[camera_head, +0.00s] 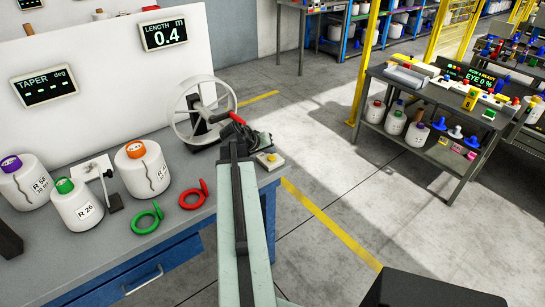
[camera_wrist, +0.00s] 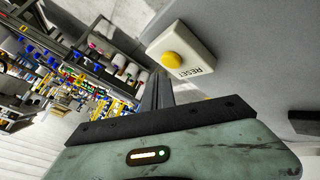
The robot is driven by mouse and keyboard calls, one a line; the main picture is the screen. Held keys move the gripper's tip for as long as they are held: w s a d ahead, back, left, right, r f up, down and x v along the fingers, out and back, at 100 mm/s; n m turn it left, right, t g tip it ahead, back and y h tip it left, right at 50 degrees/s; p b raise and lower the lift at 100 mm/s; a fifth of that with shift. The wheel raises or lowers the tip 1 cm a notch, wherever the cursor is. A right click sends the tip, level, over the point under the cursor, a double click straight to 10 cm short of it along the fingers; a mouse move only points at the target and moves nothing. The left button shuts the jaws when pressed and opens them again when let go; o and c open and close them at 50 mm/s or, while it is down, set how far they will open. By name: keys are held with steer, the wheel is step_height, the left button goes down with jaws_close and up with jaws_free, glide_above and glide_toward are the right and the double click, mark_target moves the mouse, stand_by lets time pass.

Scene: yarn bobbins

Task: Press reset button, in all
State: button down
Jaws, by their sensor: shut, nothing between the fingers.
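The reset button is a round yellow cap on a pale box marked RESET. In the head view the reset button (camera_head: 270,158) sits at the right corner of the grey bench (camera_head: 178,240). In the wrist view the reset button (camera_wrist: 180,58) is large, just beyond and right of my fingertips. My gripper (camera_wrist: 158,76) is shut and empty, its dark fingers pointing towards the box. A gap seems to show between the fingertips and the cap; contact cannot be told for sure. In the head view my gripper (camera_head: 243,140) is left of the box, mostly hidden by my arm.
A spoked wheel (camera_head: 198,112) with a red handle stands behind. White bobbins (camera_head: 143,168) stand left, with a green ring (camera_head: 146,218) and a red ring (camera_head: 194,195) nearer. A display (camera_head: 164,34) reads LENGTH 0.4. Open floor lies right, before another bench (camera_head: 440,95).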

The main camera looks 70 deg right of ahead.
mark_target(270, 158)
steer(key=shift+f, duration=0.15)
steer(key=shift+w+f+b, duration=0.1)
steer(key=shift+f+b, duration=0.2)
steer(key=shift+b, duration=0.15)
steer(key=shift+f+b, duration=0.55)
stand_by(0.4)
steer(key=shift+r, duration=0.1)
steer(key=shift+r+p, duration=0.9)
steer(key=shift+p, duration=0.1)
step_height(270, 158, up, 5)
steer(key=p, duration=0.5)
steer(key=shift+r, duration=0.1)
stand_by(0.4)
